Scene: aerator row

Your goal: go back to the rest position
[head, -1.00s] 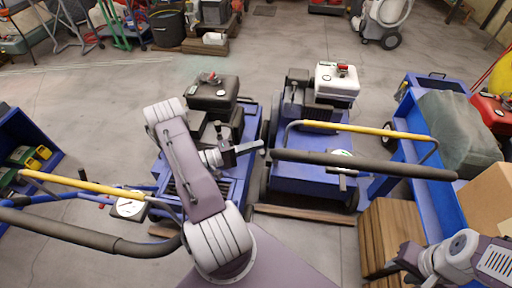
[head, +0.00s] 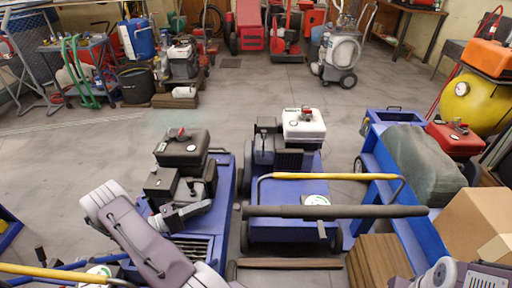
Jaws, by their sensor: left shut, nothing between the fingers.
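My left gripper (head: 203,207) shows over the deck of the left blue aerator (head: 222,198), just in front of its black engine (head: 181,148). It is shut with nothing in it. My left arm comes up from the bottom edge, bent at a pale ribbed joint. Only a part of my right arm shows in the bottom right corner; its gripper is out of the frame.
A second blue aerator (head: 285,190) with a white-topped engine (head: 304,124) stands to the right; its dark handlebar (head: 335,212) crosses in front. A blue cart (head: 427,238), cardboard box (head: 482,222) and brown boards (head: 378,262) fill the right. Open floor (head: 70,165) lies left.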

